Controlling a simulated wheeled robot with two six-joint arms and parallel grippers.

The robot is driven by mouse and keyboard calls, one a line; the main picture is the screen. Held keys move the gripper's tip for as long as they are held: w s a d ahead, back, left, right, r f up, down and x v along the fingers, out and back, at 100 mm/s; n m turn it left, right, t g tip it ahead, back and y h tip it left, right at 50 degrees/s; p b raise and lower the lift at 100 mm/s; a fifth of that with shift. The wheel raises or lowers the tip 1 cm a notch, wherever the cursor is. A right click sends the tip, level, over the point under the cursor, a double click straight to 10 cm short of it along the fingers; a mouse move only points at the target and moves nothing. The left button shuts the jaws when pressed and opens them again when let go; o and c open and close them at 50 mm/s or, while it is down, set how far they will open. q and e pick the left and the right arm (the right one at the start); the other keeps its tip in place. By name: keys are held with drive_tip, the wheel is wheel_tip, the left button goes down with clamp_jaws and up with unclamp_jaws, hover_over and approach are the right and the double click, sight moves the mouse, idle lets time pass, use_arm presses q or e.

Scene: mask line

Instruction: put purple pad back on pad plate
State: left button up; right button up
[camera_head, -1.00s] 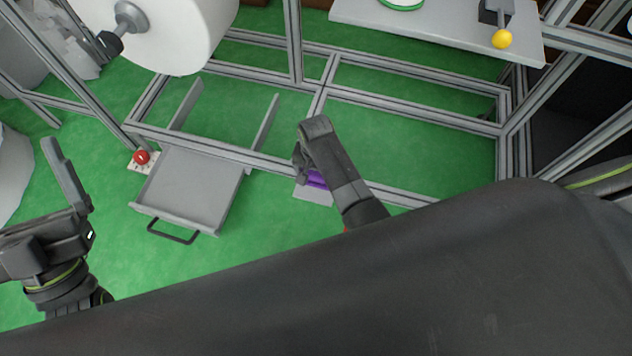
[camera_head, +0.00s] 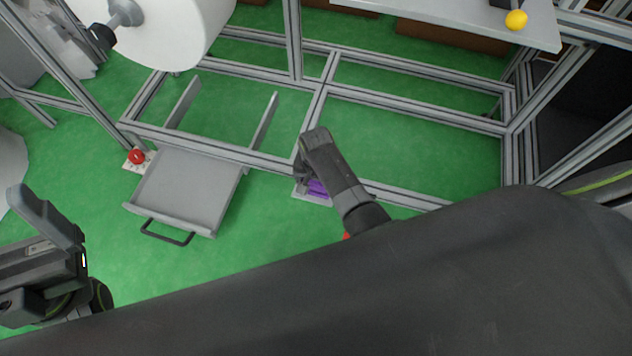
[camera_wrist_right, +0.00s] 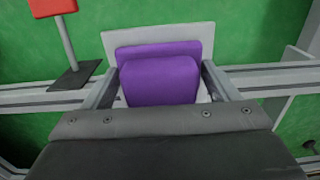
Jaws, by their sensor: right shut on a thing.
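In the right wrist view a purple pad (camera_wrist_right: 160,80) sits between the two fingers of my right gripper (camera_wrist_right: 162,78), which is shut on it. A second purple piece (camera_wrist_right: 185,49) shows just behind it, in front of a light grey plate (camera_wrist_right: 118,38). Whether the held pad touches them I cannot tell. In the head view the right gripper (camera_head: 304,177) hides much of the purple (camera_head: 317,188) and the grey plate (camera_head: 312,198). My left gripper (camera_head: 45,220) is at the left edge, apart from these; its jaw opening is unclear.
Aluminium frame rails (camera_head: 400,117) run behind the plate. A grey drawer tray (camera_head: 185,190) with a black handle lies left of it, and a red button (camera_head: 137,157) beside that. A red panel on a post (camera_wrist_right: 68,40) stands left in the wrist view. Green floor is clear in front.

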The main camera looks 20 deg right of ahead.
drive_tip(key=shift+f, duration=0.1)
drive_tip(key=o, duration=0.9)
